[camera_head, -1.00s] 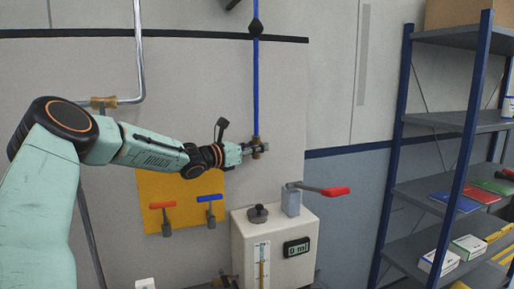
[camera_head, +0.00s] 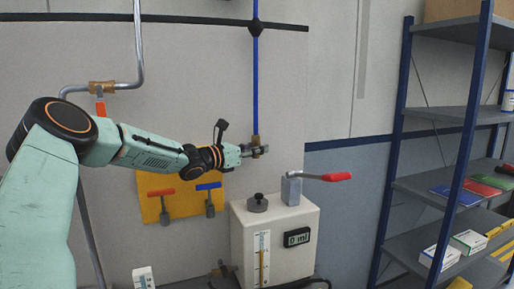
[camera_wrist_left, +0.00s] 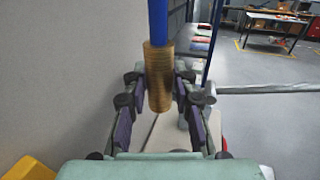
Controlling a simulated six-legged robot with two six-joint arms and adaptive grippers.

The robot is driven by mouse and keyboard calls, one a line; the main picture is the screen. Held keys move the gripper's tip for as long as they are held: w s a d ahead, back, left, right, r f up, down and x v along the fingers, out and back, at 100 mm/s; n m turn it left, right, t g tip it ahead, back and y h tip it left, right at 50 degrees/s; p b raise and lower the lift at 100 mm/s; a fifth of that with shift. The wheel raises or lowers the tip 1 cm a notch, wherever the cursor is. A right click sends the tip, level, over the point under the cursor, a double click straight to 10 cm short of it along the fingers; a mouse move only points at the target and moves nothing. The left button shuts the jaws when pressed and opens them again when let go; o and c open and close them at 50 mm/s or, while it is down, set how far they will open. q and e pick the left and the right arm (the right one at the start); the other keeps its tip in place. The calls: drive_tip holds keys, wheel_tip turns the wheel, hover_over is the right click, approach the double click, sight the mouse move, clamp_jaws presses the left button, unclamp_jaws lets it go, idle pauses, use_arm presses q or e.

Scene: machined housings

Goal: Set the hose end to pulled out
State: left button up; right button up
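The blue hose (camera_head: 256,85) hangs straight down in front of the wall, with a black collar (camera_head: 256,27) high on it. Its brass hose end (camera_head: 256,139) also shows upright in the left wrist view (camera_wrist_left: 159,85). My left gripper (camera_head: 262,150) comes in from the left at the lower part of the brass end. In the wrist view its two fingers (camera_wrist_left: 160,75) stand close on either side of the brass, and the gripper appears shut on it. Exact finger contact is partly hidden by the brass. My right gripper is in neither view.
Below the hose stands a beige box (camera_head: 281,225) with a gauge, a display reading 0 ml and a red-handled lever (camera_head: 325,177). A yellow plate (camera_head: 182,205) with red and blue handles is under my arm. Blue-framed shelves (camera_head: 445,190) stand right.

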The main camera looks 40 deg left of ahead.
use_arm(q)
drive_tip(key=o, duration=0.3)
drive_tip(key=shift+s+r, duration=0.2)
drive_tip(key=shift+r, duration=0.05)
drive_tip(key=shift+o, duration=0.2)
drive_tip(key=shift+w, duration=0.1)
drive_tip(key=shift+w, duration=0.15)
drive_tip(key=shift+r, duration=0.35)
wheel_tip(320, 180, up, 8)
drive_tip(key=shift+d+r, duration=0.1)
drive_tip(key=shift+r, duration=0.5)
